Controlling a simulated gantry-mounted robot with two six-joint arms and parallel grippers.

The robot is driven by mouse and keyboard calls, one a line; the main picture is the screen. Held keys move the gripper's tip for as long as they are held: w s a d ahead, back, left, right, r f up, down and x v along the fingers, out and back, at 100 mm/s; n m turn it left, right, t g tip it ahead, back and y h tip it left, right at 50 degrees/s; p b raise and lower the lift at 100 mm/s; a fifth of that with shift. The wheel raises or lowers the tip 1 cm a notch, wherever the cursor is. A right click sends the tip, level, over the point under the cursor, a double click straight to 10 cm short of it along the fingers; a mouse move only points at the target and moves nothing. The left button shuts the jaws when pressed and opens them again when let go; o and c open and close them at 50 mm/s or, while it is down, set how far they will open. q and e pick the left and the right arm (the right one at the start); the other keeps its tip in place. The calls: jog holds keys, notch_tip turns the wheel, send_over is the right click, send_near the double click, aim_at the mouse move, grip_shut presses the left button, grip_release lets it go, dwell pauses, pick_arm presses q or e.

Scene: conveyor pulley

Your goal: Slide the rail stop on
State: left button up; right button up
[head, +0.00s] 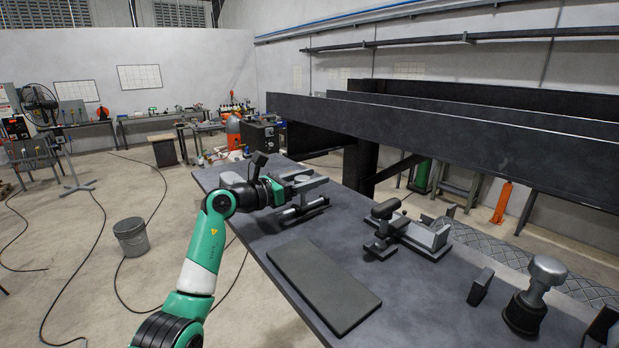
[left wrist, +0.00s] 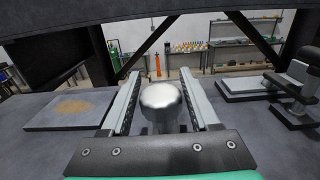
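My left gripper (head: 322,193) is low over the far part of the dark table, fingers pointing right. Its fingers (left wrist: 162,88) are spread on either side of a silver round-topped knob (left wrist: 161,96), with a gap on both sides. The knob's top also shows in the head view (head: 302,178); its lower part is hidden. A grey rail-like fixture (head: 425,238) with a dark round-headed piece (head: 385,210) at its left end stands right of the gripper. I cannot tell which piece is the rail stop. My right gripper is not seen.
A flat dark plate (head: 322,287) lies on the near table (head: 400,300). A small dark block (head: 480,286) and a silver-topped post on a black base (head: 535,290) stand at the right. A long dark beam (head: 450,140) runs above the table's far side.

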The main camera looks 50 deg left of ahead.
pick_arm(q)
jog(key=shift+o, duration=0.8)
jog(key=shift+f, duration=0.1)
jog(key=s+b, duration=0.2)
jog(key=s, duration=0.9)
jog(key=shift+s, duration=0.3)
